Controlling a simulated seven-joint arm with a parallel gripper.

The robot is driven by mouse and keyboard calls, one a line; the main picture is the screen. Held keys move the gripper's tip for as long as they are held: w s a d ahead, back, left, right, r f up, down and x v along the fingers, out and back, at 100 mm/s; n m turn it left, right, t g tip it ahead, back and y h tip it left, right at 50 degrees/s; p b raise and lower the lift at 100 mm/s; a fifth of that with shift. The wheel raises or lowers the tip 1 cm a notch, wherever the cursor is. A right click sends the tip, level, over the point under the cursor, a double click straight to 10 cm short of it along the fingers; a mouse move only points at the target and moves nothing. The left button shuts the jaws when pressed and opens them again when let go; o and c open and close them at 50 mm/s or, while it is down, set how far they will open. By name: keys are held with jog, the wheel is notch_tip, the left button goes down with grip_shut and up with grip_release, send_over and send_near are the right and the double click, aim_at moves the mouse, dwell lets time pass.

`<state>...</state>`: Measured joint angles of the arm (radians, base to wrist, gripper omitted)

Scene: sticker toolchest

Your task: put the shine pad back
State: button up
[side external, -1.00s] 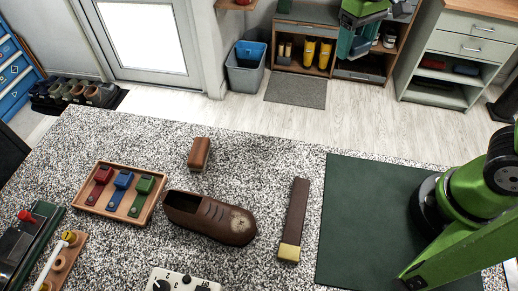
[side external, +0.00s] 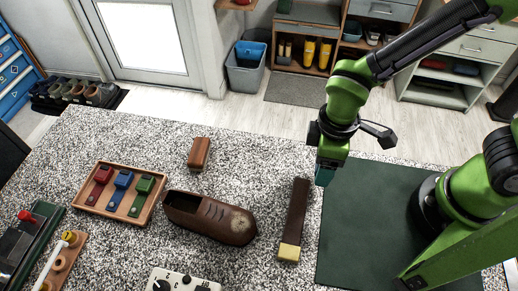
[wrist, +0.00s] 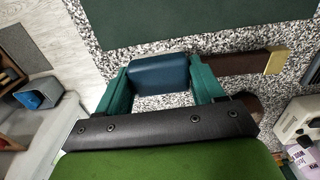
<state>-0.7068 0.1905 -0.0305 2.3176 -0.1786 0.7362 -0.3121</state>
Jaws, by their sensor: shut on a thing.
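My gripper (side external: 325,178) hangs above the table near the left edge of the green mat, fingers pointing down. In the wrist view its teal fingers (wrist: 160,88) are shut on a dark blue pad (wrist: 160,72), which looks like the shine pad. The pad is hardly visible in the side view, hidden by the fingers. A long brown strip with a yellow end (side external: 294,220) lies on the table just left of and below my gripper. A brown shoe (side external: 210,218) lies left of the strip.
A wooden tray (side external: 110,213) holds red, blue and green tools. A small brown block (side external: 199,153) stands behind the shoe. The green mat (side external: 370,215) is bare left of my base. A white control box (side external: 183,281) is at the front edge.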

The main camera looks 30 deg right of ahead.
send_over(253, 163)
jog(key=shift+s+f, duration=0.15)
jog(key=shift+f, duration=2.3)
jog(key=shift+f, duration=0.15)
jog(key=o, duration=1.1)
